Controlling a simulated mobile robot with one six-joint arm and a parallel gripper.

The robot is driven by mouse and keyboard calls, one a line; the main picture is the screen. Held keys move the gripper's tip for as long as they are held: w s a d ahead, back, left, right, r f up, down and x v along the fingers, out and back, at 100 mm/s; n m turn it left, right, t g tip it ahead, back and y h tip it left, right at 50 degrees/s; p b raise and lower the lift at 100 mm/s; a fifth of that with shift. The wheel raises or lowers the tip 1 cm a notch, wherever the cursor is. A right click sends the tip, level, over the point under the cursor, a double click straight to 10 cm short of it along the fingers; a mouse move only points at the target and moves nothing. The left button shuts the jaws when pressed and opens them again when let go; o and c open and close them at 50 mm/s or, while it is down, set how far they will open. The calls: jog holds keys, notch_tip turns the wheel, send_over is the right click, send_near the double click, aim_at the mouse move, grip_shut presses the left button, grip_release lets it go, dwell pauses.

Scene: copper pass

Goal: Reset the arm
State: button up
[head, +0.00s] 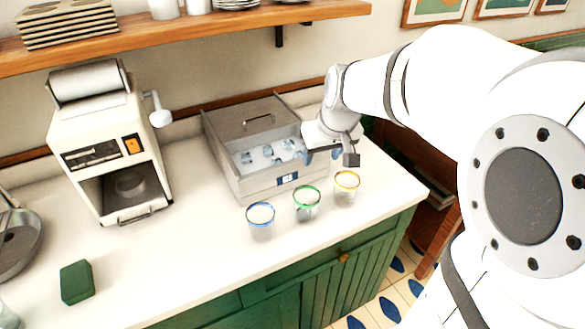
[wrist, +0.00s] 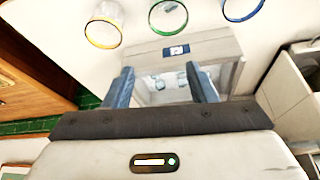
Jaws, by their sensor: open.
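My gripper (head: 322,154) is open and empty, held above the right side of the grey ice bin (head: 238,188). In the wrist view my gripper (wrist: 162,84) shows two blue fingers wide apart, with the bin (wrist: 222,48) behind them. My arm reaches in from the right in the head view. Several pale blue ice pieces (head: 268,151) lie inside the bin, and some show between the fingers. Three clear glasses stand in front of the bin: blue-rimmed (head: 260,222), green-rimmed (head: 307,203) and yellow-rimmed (head: 346,188). The green-rimmed glass seems to hold something; its contents are unclear.
A cream machine (head: 108,145) with a side lever stands left of the bin. A green block (head: 77,282) and a metal pan (head: 17,240) are at the left. A wooden shelf (head: 190,33) runs above. The front middle counter (head: 180,262) is clear.

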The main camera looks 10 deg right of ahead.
jog(key=s+f+m+g, duration=0.1)
jog(key=s, duration=1.7)
jog(key=shift+a+f+m+h, duration=0.3)
jog(key=shift+f+m, duration=0.1)
